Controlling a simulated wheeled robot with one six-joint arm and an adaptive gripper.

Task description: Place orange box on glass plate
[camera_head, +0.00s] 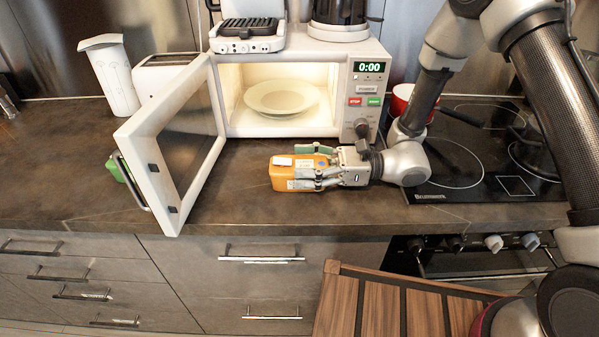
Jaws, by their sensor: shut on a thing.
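The orange box (286,182) with white labels is in front of the open microwave, just over the counter. I cannot tell whether it touches the counter. My gripper (312,174) reaches in from the right and is shut on the box's right part, with its fingers covering that side. The glass plate (281,99) lies round and pale inside the lit microwave (343,112), behind and above the box in the picture. Nothing is on the plate.
The microwave door (174,148) stands open toward the front left. A green object (119,168) is partly hidden behind it. A red pot (401,99) and the hob (476,150) are at the right. A waffle maker (248,36) and kettle (339,20) sit on the microwave.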

